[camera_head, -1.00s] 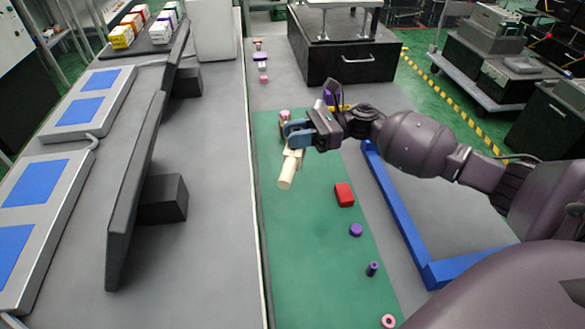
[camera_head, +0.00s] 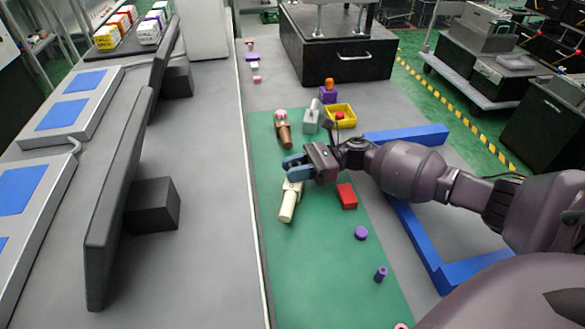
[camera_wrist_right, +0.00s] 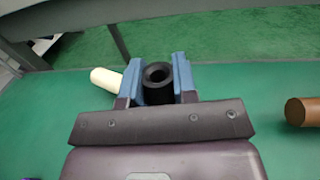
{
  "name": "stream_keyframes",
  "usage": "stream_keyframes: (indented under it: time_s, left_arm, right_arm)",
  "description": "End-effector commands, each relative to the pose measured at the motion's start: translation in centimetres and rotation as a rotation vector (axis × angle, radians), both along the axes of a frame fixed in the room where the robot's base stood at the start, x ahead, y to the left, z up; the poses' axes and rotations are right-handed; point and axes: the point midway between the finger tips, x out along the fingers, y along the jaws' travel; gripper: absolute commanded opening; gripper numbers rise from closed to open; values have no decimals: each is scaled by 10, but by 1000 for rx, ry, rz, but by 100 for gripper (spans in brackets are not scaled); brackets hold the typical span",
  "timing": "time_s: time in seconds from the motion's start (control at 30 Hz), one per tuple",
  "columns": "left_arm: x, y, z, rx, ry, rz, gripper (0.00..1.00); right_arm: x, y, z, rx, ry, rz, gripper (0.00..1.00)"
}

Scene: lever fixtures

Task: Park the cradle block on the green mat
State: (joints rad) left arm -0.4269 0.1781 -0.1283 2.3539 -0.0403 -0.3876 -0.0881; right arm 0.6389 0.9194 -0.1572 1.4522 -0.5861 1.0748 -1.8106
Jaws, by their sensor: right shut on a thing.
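The green mat (camera_head: 325,265) lies along the table. My right gripper (camera_head: 295,166) is over its left part, shut on a piece with a black hollow round end (camera_wrist_right: 157,80), seen between the blue fingers. A cream cylinder (camera_head: 288,208) reaches from under the gripper toward the near side; it also shows left of the fingers in the right wrist view (camera_wrist_right: 105,79). The gripper hides how they join. A grey block (camera_head: 311,119) with a rounded part on top stands at the mat's far end; I cannot tell whether it is the cradle block. My left gripper is out of view.
A brown cylinder (camera_head: 283,134) lies left of the grey block. A yellow tray (camera_head: 343,113) is to its right. A red block (camera_head: 347,196), purple disc (camera_head: 361,233) and small purple cylinder (camera_head: 380,273) are on the mat's right side. A blue frame (camera_head: 420,238) borders the right.

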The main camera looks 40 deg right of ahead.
Motion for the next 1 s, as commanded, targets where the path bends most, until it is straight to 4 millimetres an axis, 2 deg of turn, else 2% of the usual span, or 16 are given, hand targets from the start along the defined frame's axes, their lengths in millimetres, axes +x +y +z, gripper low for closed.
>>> stream_keyframes:
  time_s: [0.27, 0.3, 0.43, 0.8, 1.0]
  left_arm:
    - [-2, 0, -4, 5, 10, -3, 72]
    - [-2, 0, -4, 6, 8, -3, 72]
    - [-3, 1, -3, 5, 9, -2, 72]
    - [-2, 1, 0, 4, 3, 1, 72]
    - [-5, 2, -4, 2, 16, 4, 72]
  right_arm:
    - [0, 0, -3, 0, 0, 0, 0]
    - [0, 0, -3, -1, -1, 0, 31]
    - [0, 0, -2, -1, -2, 0, 51]
    - [1, 0, 4, -2, -5, 0, 52]
    - [-8, -26, 1, -2, 1, -4, 52]
